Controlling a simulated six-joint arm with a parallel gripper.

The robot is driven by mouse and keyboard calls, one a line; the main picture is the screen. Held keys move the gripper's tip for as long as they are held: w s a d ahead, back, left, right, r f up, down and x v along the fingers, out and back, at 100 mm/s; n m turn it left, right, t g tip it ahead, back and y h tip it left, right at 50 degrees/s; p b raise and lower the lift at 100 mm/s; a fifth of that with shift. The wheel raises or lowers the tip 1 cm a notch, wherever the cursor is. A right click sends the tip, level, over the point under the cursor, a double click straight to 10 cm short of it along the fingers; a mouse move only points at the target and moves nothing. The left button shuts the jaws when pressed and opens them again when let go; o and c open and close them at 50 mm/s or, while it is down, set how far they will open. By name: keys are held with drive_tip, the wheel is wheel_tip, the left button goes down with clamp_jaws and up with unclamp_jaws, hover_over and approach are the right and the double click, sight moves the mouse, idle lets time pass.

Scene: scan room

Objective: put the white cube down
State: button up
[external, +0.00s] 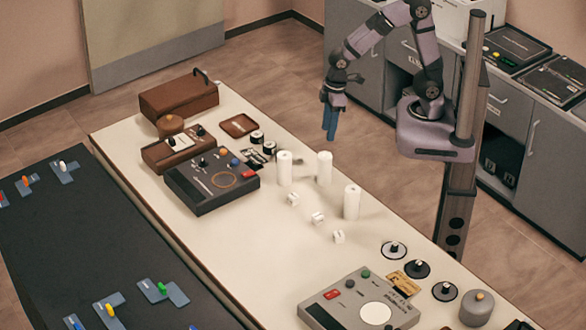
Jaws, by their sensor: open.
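Three small white cubes sit in a slanting row on the cream table: one at the upper left (293,199), one in the middle (318,218) and one at the lower right (338,236). I cannot tell which one the task means. My gripper (330,126) points down with its blue fingers, above and behind the cubes in the picture, apart from all of them. It is open, and no cube shows between the fingers. The small size of the fingers hides the exact gap.
Three white cylinders (284,168), (324,168), (352,202) stand upright behind the cubes. A dark control box (212,196) is to the left, a grey console (336,306) in front. Bare table (262,255) lies left of the cubes. A post (462,160) rises at the right.

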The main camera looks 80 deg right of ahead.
drive_tip(key=s+d+f+m+g, duration=0.1)
drive_tip(key=s+d+m, duration=0.3)
drive_tip(key=s+d, duration=0.5)
drive_tip(key=shift+s+f+h, duration=0.3)
drive_tip(key=shift+s+f, duration=0.05)
drive_tip(key=shift+s, duration=0.15)
wheel_tip(320, 180, down, 56)
drive_tip(key=b, duration=5.6)
drive_tip(key=shift+f, duration=0.25)
drive_tip(key=shift+o, duration=0.4)
